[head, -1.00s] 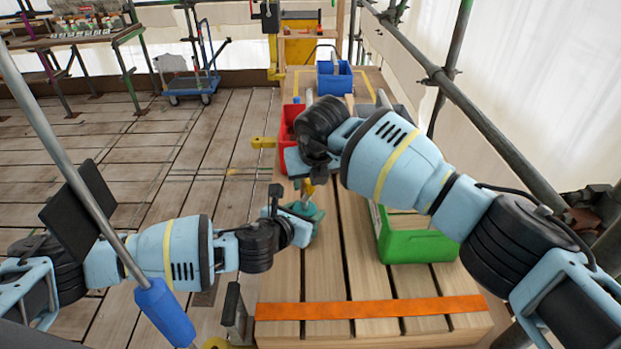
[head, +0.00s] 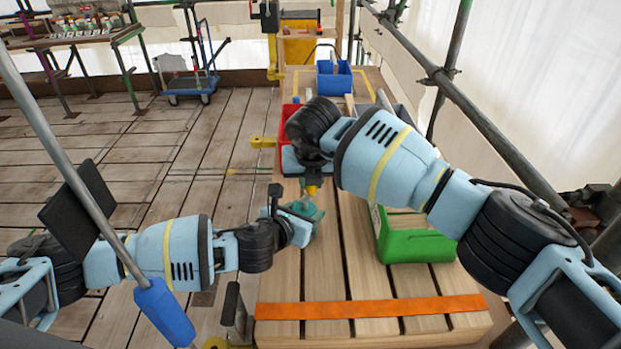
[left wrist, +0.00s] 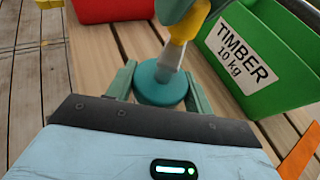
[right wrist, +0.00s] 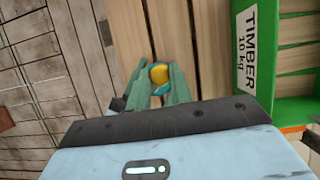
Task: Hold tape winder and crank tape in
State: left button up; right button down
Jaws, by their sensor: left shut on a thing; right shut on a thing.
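The tape winder is a round teal body (left wrist: 158,84) with a yellow crank knob (left wrist: 183,27) on a grey stem. In the left wrist view my left gripper (left wrist: 160,88) is shut around the teal body, one finger on each side. In the head view my left gripper (head: 298,215) holds the winder low over the slatted bench top. My right gripper (head: 312,180) comes from above and is shut on the yellow knob, which also shows between its fingers in the right wrist view (right wrist: 159,75). The winder's body is mostly hidden there. I cannot make out any tape.
A green bin labelled TIMBER (head: 420,248) stands just right of the winder on the bench (head: 330,275). A red bin (head: 288,128) and a blue bin (head: 334,78) are farther back. An orange strip (head: 370,308) crosses the bench's near end.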

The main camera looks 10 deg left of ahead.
jog(key=shift+s+d+m+h, duration=0.15)
jog(key=shift+m+h, duration=0.2)
jog(key=shift+m, duration=0.55)
jog(key=shift+s+m+h, duration=0.1)
jog(key=shift+m+h, duration=0.25)
jog(key=shift+m, duration=0.55)
jog(key=c, duration=1.2)
grip_release()
jog(key=shift+c, duration=0.2)
jog(key=v, duration=1.2)
jog(key=shift+s, duration=0.2)
